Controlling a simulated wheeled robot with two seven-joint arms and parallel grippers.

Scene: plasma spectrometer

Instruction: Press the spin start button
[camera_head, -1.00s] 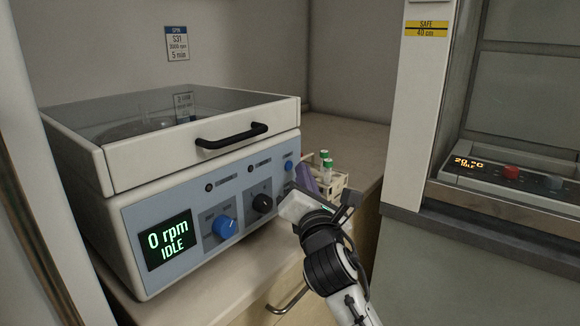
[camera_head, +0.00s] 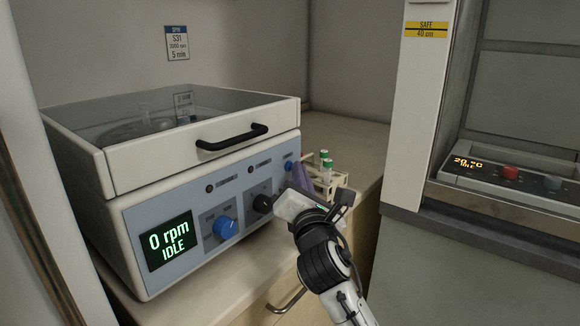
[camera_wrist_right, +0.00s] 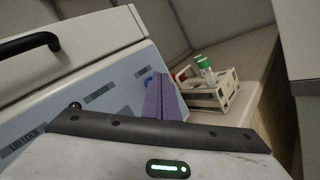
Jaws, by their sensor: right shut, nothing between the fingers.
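A white centrifuge (camera_head: 180,165) with a closed clear lid stands on the bench; its display (camera_head: 169,241) reads 0 rpm IDLE. Its sloped front panel carries a large blue knob (camera_head: 225,227), a black knob (camera_head: 262,203) and a small blue button (camera_head: 289,165) near the right end. My right gripper (camera_head: 299,178) is shut and empty, its purple fingers just below and right of the blue button. In the right wrist view the purple fingers (camera_wrist_right: 158,98) partly cover the blue button (camera_wrist_right: 148,82). I cannot tell whether they touch the panel. My left gripper is out of view.
A pale rack (camera_head: 335,181) with green-capped tubes (camera_head: 325,160) stands on the bench right behind my right gripper. A black lid handle (camera_head: 232,137) juts out above the panel. A fume hood (camera_head: 425,120) with another control unit (camera_head: 510,180) is at the right.

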